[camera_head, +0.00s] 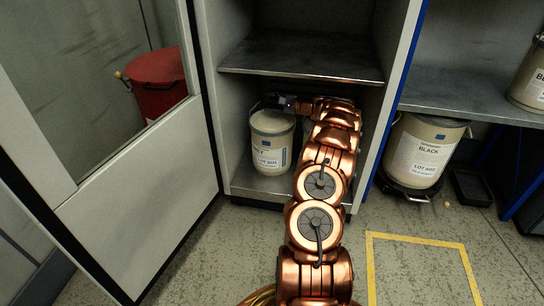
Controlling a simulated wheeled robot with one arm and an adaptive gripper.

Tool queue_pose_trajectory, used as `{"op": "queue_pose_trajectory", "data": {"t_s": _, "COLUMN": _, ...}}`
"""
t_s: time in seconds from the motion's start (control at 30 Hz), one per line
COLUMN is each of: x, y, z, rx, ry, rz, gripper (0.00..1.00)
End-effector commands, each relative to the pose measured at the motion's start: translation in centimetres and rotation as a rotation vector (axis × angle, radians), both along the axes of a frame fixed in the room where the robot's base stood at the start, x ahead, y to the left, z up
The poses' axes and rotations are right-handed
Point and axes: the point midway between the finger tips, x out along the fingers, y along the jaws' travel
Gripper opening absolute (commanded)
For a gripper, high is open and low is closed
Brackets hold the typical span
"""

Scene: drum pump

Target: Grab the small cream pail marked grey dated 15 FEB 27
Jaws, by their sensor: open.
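A small cream pail (271,141) with a pale lid stands upright on the lower shelf of the open cabinet. My gripper (273,101) is open inside the cabinet, at the back upper edge of the pail. It is mostly hidden behind the pail and in shadow, so I cannot tell if it touches the pail. My copper arm reaches in along the pail's right side.
The cabinet's upper shelf (300,57) is above the arm, and its door (140,215) stands open at left. A larger pail marked black (420,150) stands right, under a grey shelf (470,97). A red drum (157,82) is behind the door's window.

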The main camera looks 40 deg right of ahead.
Motion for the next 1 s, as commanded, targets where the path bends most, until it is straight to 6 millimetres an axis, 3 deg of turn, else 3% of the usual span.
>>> {"op": "queue_pose_trajectory", "data": {"t_s": 0.2, "x": -0.01, "y": -0.03, "z": 0.06, "rx": 0.000, "ry": 0.000, "rz": 0.000, "gripper": 0.50}}
{"op": "queue_pose_trajectory", "data": {"t_s": 0.67, "x": -0.01, "y": 0.00, "z": 0.03, "rx": 0.000, "ry": 0.000, "rz": 0.001, "gripper": 0.02}}
{"op": "queue_pose_trajectory", "data": {"t_s": 1.0, "x": -0.02, "y": 0.02, "z": 0.01, "rx": 0.000, "ry": 0.000, "rz": 0.001, "gripper": 0.00}}
